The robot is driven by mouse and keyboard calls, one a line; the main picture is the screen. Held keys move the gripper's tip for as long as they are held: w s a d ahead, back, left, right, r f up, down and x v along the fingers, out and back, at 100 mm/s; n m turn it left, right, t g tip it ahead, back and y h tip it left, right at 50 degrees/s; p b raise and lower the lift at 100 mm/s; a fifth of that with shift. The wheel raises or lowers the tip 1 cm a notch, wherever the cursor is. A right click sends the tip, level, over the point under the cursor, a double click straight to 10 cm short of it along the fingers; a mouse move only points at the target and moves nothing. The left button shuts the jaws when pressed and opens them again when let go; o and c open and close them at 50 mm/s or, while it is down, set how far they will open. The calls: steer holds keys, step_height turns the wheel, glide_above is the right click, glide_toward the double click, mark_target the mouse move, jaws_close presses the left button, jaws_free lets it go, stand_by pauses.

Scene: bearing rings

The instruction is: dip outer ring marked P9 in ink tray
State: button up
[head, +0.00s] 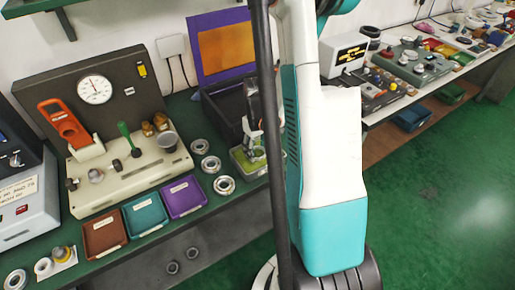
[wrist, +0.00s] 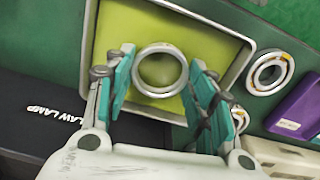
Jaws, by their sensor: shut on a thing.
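My gripper (wrist: 161,62) is shut on a plain metal outer ring (wrist: 160,47), with one teal finger on each side of it. The ring appears face-on in the wrist view, over the yellow-green floor of the ink tray (wrist: 120,28). I cannot tell whether it touches the ink. No P9 mark can be read on it. In the head view my gripper (head: 257,148) points down over the small ink tray (head: 239,165), and the held ring is not clear there.
Bearing rings (head: 198,147) (head: 211,164) (head: 224,185) stand left of the tray; one shows in the wrist view (wrist: 268,74). Purple (head: 184,197), teal (head: 146,215) and brown (head: 104,234) bins lie further left. A black case (head: 225,105) is behind the ink tray.

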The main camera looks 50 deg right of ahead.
steer(key=shift+f+b, duration=1.3)
steer(key=shift+f, duration=0.15)
steer(key=shift+r, duration=0.2)
stand_by(1.4)
steer(key=shift+r+p, duration=2.9)
steer(key=shift+r, duration=1.25)
